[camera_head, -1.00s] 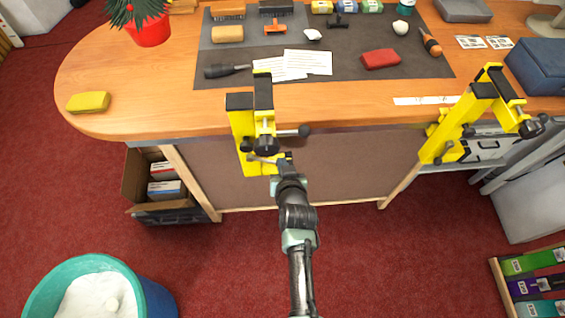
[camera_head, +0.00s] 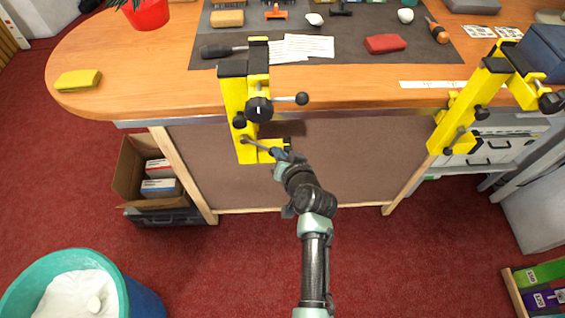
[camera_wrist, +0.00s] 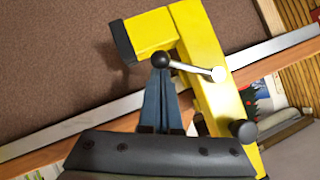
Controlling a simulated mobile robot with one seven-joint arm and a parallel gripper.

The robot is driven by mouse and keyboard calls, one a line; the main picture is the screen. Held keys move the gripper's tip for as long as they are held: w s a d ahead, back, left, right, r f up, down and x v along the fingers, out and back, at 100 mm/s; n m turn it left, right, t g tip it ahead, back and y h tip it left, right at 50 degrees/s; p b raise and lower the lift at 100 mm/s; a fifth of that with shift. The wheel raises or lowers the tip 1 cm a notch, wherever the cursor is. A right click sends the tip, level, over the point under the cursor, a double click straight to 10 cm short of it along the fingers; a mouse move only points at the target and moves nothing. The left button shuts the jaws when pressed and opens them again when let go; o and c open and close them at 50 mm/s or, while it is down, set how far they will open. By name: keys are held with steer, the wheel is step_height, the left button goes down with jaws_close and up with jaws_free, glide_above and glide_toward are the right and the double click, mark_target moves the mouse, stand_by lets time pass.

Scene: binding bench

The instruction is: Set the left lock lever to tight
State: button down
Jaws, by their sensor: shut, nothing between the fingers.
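The left yellow clamp (camera_head: 234,98) hangs on the front edge of the bench. Its lower lock lever (camera_head: 262,147) is a thin silver rod that points right and slightly down. In the wrist view the lever (camera_wrist: 195,69) ends in a black ball (camera_wrist: 162,61). My gripper (camera_head: 277,153) is at the ball end of this lever. In the wrist view my gripper (camera_wrist: 160,76) is shut, its blue-grey fingertips right at the ball; whether they touch it I cannot tell. A second lever with a black ball (camera_head: 302,98) sticks out right, higher on the clamp.
A second yellow clamp (camera_head: 466,112) is on the bench edge at right. The bench top (camera_head: 150,60) holds a yellow block (camera_head: 78,80), a red block (camera_head: 385,43) and papers.

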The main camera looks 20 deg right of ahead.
steer(key=f+m+y+b, duration=0.1)
steer(key=b, duration=0.2)
steer(key=a+f+m+t+y+b, duration=0.1)
steer(key=f+b, duration=0.1)
steer(key=b, duration=0.1)
steer(key=f+m+b, duration=0.1)
steer(key=b, duration=0.3)
steer(key=shift+w+a+f+t+y, duration=0.25)
steer(key=shift+w+f+t+y, duration=0.1)
steer(key=shift+f+t+y, duration=0.05)
steer(key=a+m+b, duration=0.1)
steer(key=b, duration=0.1)
steer(key=shift+w+f+t+y+b, duration=0.1)
steer(key=shift+f+t+y+b, duration=0.2)
steer(key=shift+f+y+b, duration=0.1)
steer(key=shift+w+a+f+m+t+y+b, duration=0.1)
steer(key=shift+a+f+m+t+y+b, duration=0.2)
steer(key=shift+b, duration=0.35)
steer(key=shift+w+a+r+m+t+y+b, duration=0.1)
steer(key=shift+a+m+t+b, duration=0.15)
steer(key=shift+m+b, duration=0.3)
steer(key=shift+a+f+b, duration=0.1)
steer(key=shift+a+b, duration=0.1)
steer(key=shift+b, duration=0.1)
steer(key=shift+w+a+b, duration=0.1)
steer(key=shift+a+b, duration=0.1)
steer(key=shift+b, duration=0.15)
steer(key=shift+a, duration=0.25)
steer(key=shift+d, duration=0.1)
